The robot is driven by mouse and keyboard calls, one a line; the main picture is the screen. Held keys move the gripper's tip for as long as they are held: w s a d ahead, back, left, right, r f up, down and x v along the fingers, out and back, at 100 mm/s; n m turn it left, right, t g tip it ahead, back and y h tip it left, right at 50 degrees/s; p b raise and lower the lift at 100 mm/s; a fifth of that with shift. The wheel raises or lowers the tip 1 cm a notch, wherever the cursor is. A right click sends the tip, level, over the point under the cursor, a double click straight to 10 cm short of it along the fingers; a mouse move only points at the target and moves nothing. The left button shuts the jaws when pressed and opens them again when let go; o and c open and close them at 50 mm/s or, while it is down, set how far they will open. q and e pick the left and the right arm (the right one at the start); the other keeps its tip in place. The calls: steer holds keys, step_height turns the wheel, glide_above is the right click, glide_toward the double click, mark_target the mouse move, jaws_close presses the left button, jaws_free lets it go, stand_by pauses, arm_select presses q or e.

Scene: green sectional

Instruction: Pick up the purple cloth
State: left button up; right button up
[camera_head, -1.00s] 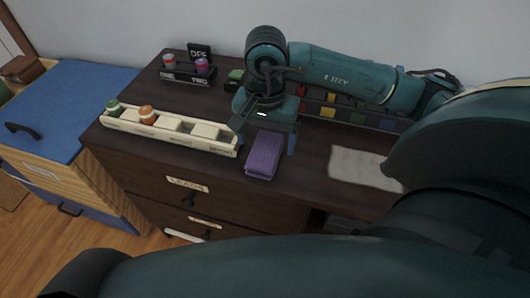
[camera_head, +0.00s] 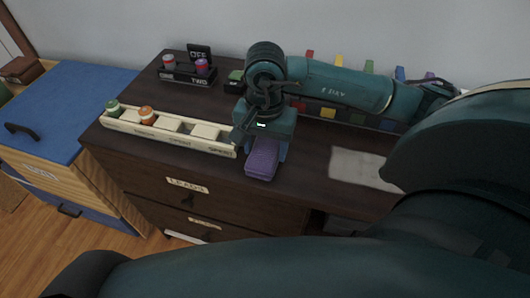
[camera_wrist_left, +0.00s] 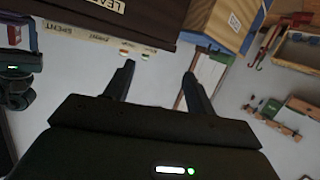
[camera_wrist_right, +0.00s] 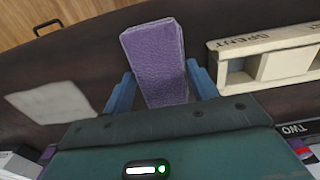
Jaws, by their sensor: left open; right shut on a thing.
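The purple cloth (camera_head: 262,160) is a folded, thick rectangle at the front edge of the dark dresser top. My right gripper (camera_head: 264,150) points down over it, with a finger on each side. In the right wrist view the cloth (camera_wrist_right: 156,62) lies between the two blue fingers (camera_wrist_right: 162,92), and the jaws are shut on it. The gripper hides the cloth's rear part in the head view. I cannot tell whether the cloth is clear of the dresser top. My left gripper (camera_wrist_left: 158,80) is open and empty, off the dresser's front in the left wrist view.
A long cream compartment tray (camera_head: 170,130) with two bottles stands left of the cloth. A black rack (camera_head: 190,76) is behind it. A pale cloth-like sheet (camera_head: 360,168) lies to the right. Coloured blocks stand behind my right arm. A blue-topped cabinet (camera_head: 68,108) is at left.

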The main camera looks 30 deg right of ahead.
mark_target(265, 151)
steer(key=shift+r, duration=0.1)
steer(key=shift+c, duration=0.3)
step_height(265, 151, up, 10)
steer(key=p, duration=0.1)
